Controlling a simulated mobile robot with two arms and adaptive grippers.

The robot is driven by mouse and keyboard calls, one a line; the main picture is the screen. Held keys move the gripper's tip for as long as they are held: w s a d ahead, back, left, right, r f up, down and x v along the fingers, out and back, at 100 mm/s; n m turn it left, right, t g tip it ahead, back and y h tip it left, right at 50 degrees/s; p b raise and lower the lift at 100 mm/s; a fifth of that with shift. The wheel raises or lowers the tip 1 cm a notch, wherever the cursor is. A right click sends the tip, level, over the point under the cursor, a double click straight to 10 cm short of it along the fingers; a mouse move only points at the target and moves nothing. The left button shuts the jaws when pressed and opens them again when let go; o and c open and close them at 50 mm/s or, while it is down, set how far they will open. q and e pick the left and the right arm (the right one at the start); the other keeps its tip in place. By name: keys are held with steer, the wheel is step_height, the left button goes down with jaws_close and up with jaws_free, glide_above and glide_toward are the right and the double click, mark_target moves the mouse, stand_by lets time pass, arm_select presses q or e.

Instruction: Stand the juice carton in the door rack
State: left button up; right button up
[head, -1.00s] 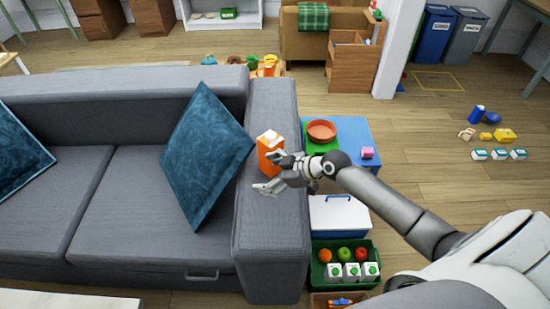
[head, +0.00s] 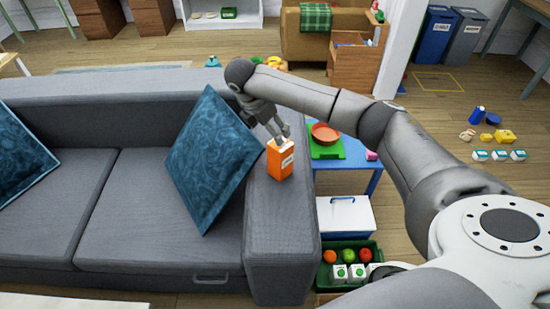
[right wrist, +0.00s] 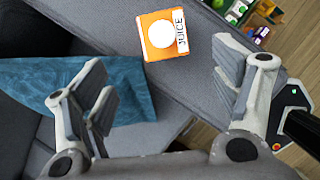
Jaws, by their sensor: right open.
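The orange juice carton (head: 280,163) with a whitish top stands upright on the grey sofa armrest (head: 278,235). In the right wrist view the juice carton (right wrist: 163,35) is seen from above, with a white cap and the word JUICE on it. My right gripper (head: 278,134) is open just above and behind the carton. In the right wrist view its spread fingers (right wrist: 165,80) lie left and right, and the carton is in the upper part of the gap, not gripped. My left gripper is out of view. I cannot make out a door rack.
A blue cushion (head: 208,155) leans close to the left of the carton. Right of the armrest are a blue table (head: 350,182) with a red bowl (head: 324,133), a white cooler box (head: 345,215), and a green crate (head: 375,250) with fruit and white cartons.

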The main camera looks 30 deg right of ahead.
mark_target(275, 146)
steer(key=x, duration=0.5)
steer(key=shift+d+r, duration=0.1)
steer(key=shift+d, duration=0.2)
steer(key=x, duration=0.3)
steer(key=p+x, duration=0.1)
steer(key=x, duration=0.1)
steer(key=shift+s+d+f, duration=0.15)
steer(key=shift+s+f, duration=0.05)
steer(key=shift+f, duration=0.1)
steer(key=shift+r, duration=0.1)
jaws_close()
